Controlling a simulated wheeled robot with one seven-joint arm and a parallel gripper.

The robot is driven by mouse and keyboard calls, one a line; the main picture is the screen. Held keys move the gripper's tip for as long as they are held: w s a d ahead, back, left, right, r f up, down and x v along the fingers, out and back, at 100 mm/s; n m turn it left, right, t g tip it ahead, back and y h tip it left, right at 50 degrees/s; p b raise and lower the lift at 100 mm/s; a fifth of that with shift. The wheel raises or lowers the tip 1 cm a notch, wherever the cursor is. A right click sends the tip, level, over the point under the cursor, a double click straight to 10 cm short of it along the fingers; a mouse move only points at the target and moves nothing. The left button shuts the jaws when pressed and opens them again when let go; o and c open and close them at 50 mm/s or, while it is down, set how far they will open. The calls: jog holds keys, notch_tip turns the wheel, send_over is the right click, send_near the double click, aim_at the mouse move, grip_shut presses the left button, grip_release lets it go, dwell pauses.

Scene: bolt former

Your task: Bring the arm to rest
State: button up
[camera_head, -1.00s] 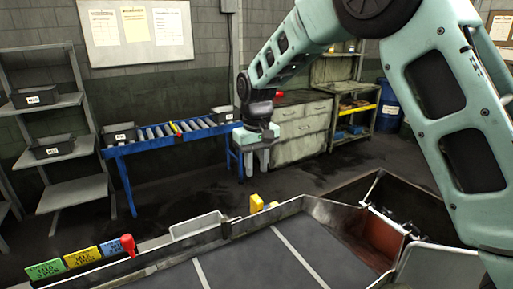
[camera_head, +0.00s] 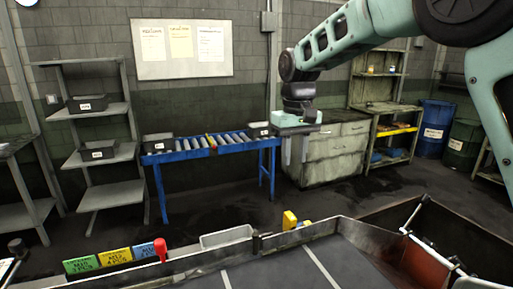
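My gripper (camera_head: 294,160) hangs from my pale green arm (camera_head: 365,30) at the upper middle of the head view, fingers pointing down. Its two grey fingers stand apart with nothing between them. It is in the air, with the end of the blue roller conveyor and the drawer cabinet behind it.
A dark tray-like bench (camera_head: 270,277) with white lines fills the bottom, with a red-topped knob (camera_head: 160,247) and coloured tags at its edge. Behind are a blue roller conveyor (camera_head: 160,160), grey shelves (camera_head: 112,195), a drawer cabinet (camera_head: 335,148) and a blue barrel (camera_head: 433,128). Floor between is clear.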

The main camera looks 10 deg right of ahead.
jog(key=s+a+f+n+b, duration=0.1)
jog(key=s+a+f, duration=0.2)
jog(key=s, duration=0.4)
jog(key=s+a+f+n+y+b, duration=0.1)
jog(key=s+a+f+b, duration=0.15)
jog(key=s, duration=0.35)
jog(key=s+a+f+n, duration=0.1)
jog(key=s+a+f, duration=0.15)
jog(key=s, duration=0.45)
jog(key=s+d+f+n+b, duration=0.1)
jog(key=s+f, duration=0.2)
jog(key=s, duration=0.4)
jog(key=s+f+n+b, duration=0.1)
jog(key=s+f, duration=0.3)
jog(key=s, duration=0.4)
jog(key=shift+d+n, duration=0.3)
jog(key=shift+d, duration=0.05)
jog(key=shift+a, duration=0.1)
